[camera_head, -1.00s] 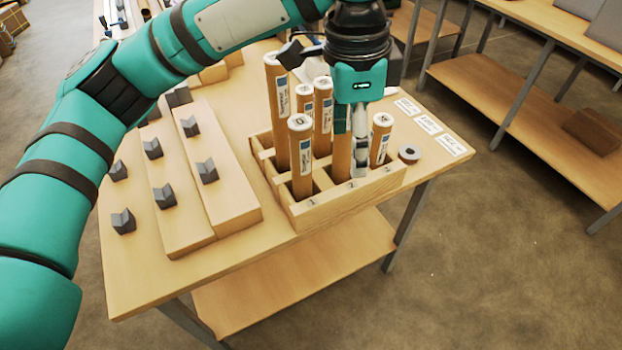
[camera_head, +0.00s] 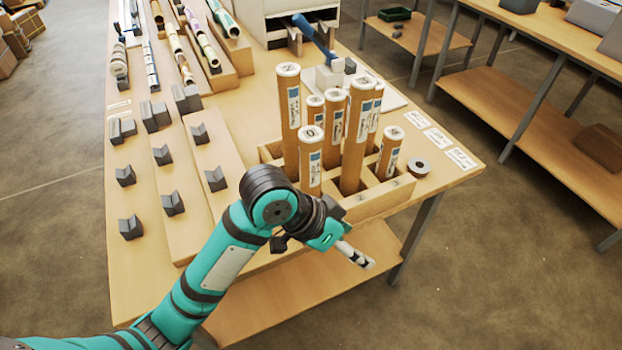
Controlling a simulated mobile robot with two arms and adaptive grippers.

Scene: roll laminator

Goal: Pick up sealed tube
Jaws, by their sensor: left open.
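Several brown cardboard tubes with white caps and printed labels stand upright in a wooden rack (camera_head: 385,201) at the table's front right. The tallest tube (camera_head: 290,120) is at the rack's left. Another tall tube (camera_head: 356,135) stands near the middle. Shorter tubes, such as one at the front left (camera_head: 310,160) and one at the right (camera_head: 390,152), stand around them. I cannot tell which one is the sealed tube. My left gripper (camera_head: 368,263) is open and empty, in front of the rack and below its top, past the table's front edge. My right gripper does not show.
Grey V-shaped blocks (camera_head: 172,203) sit on wooden boards at left. Rolled sheets (camera_head: 208,46) and a white machine (camera_head: 283,27) are at the back.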

